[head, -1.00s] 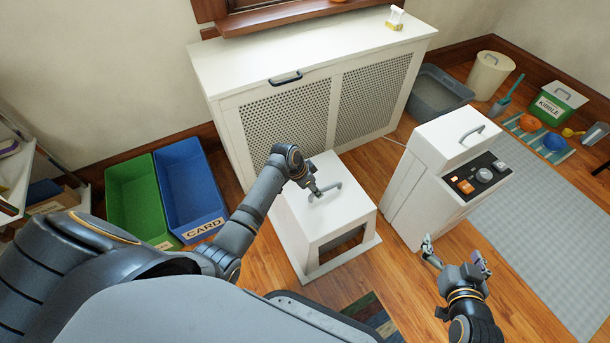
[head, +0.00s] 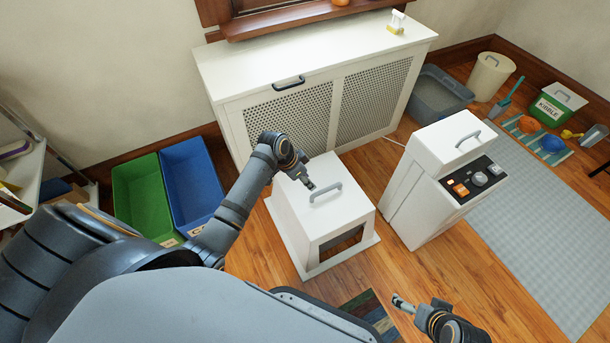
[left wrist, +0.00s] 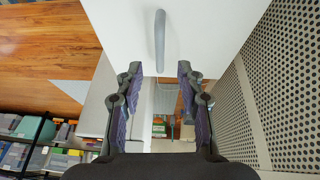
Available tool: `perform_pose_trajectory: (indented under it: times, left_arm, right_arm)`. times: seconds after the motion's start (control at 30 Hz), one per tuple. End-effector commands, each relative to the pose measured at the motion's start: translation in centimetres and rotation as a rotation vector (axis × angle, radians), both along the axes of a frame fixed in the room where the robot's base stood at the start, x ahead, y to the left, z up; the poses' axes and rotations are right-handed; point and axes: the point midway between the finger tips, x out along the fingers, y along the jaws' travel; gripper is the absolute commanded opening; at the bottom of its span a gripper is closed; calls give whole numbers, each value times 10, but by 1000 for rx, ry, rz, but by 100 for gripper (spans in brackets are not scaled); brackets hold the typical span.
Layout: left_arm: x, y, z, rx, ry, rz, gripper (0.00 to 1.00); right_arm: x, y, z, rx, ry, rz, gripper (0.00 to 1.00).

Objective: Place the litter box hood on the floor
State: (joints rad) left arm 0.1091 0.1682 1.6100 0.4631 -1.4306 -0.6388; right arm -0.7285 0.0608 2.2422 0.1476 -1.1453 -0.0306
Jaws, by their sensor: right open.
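The litter box hood (head: 322,215) is a white box with a grey handle (head: 325,192) on top and a dark opening in its front. It stands upright on the wood floor before the radiator cover. My left gripper (head: 308,182) is just above the hood's top, close to the handle's left end but apart from it. In the left wrist view, the left gripper (left wrist: 160,75) has its fingers spread with nothing between them, and the handle (left wrist: 160,40) lies ahead of them. My right gripper (head: 405,304) is open and empty, low at the bottom right over the floor.
A white radiator cover (head: 310,105) stands behind the hood. A grey litter tray (head: 440,95) is at its right end. A white unit with a control panel (head: 445,170) stands right of the hood. Green (head: 143,200) and blue (head: 192,182) bins are at left.

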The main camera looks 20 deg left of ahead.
Motion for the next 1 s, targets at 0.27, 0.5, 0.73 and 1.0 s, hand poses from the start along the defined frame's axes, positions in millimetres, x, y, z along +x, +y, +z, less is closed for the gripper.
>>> perform_pose_trajectory:
  times: [0.27, 0.5, 0.73, 1.0]
  left_arm:
    - [-116, -10, -41, 2, 44, 270, 38]
    - [-211, -7, -28, -10, 44, 551, 38]
    - [-223, -6, -22, -14, 39, 600, 38]
    - [-223, -6, -22, -13, 40, 598, 38]
  right_arm:
    - [0, 0, 0, 0, -2, 1, 100]
    - [0, 0, 0, -1, -1, 0, 100]
    - [0, 0, 0, -2, -2, 1, 100]
    - [0, 0, 0, -1, -2, 0, 100]
